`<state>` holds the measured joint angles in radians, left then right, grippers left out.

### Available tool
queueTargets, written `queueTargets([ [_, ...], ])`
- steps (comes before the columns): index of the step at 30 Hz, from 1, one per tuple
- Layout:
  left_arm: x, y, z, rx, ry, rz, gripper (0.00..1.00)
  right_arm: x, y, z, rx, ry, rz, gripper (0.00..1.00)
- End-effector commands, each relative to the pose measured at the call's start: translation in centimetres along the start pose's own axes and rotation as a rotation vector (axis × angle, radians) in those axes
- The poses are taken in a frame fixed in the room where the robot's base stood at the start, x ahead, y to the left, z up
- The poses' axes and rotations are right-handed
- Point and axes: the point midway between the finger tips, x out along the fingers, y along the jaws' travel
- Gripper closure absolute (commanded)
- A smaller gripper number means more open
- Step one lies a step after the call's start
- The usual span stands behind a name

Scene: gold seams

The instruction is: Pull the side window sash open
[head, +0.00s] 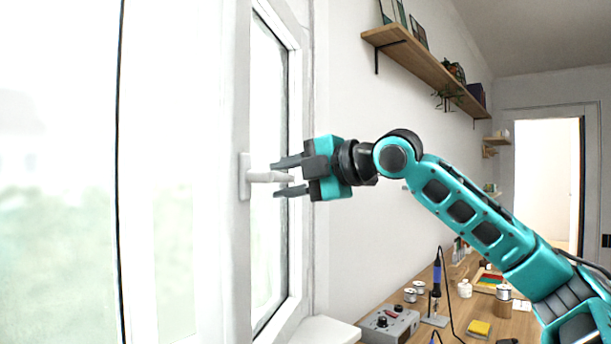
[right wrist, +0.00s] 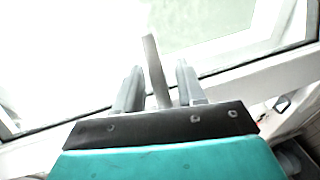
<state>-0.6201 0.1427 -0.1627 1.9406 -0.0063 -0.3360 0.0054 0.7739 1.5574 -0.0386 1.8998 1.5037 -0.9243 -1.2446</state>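The white window sash (head: 236,90) stands at the left in the head view, with a white handle (head: 262,177) on its edge. The handle's lever lies level and points right. My right gripper (head: 289,176) is at the lever, with one finger above it and one below. In the right wrist view the lever (right wrist: 156,70) stands between the two fingers of the gripper (right wrist: 158,88), with gaps showing on both sides. The gripper is open around the lever. I cannot tell how far the sash stands from its frame. My left gripper is not in view.
A white sill (head: 325,331) juts out below the window. A wooden workbench (head: 455,320) with a grey box (head: 390,323), a soldering iron (head: 437,275) and small jars is at lower right. A wooden shelf (head: 425,62) hangs on the wall above my right arm.

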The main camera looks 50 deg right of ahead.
Motion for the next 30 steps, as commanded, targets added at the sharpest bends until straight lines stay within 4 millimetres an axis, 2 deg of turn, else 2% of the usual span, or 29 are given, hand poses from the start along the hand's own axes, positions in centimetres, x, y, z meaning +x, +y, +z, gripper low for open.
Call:
queueTargets([
  [5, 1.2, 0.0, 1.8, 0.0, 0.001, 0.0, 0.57, -1.8, -0.5, 0.1, -0.001, -0.003, 0.005, 0.61],
  [13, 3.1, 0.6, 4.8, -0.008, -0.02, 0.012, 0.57, -7.5, -0.5, 0.1, -0.001, -0.002, 0.008, 0.61],
  [18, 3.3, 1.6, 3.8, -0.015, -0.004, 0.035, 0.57, -10.7, -0.2, 0.1, 0.0, -0.002, 0.005, 0.61],
  [21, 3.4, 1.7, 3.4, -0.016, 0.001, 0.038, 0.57, -11.8, -0.1, 0.0, 0.0, -0.002, 0.003, 0.61],
  [30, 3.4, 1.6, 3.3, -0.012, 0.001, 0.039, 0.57, -12.8, 0.0, 0.0, 0.0, -0.001, 0.001, 0.61],
])
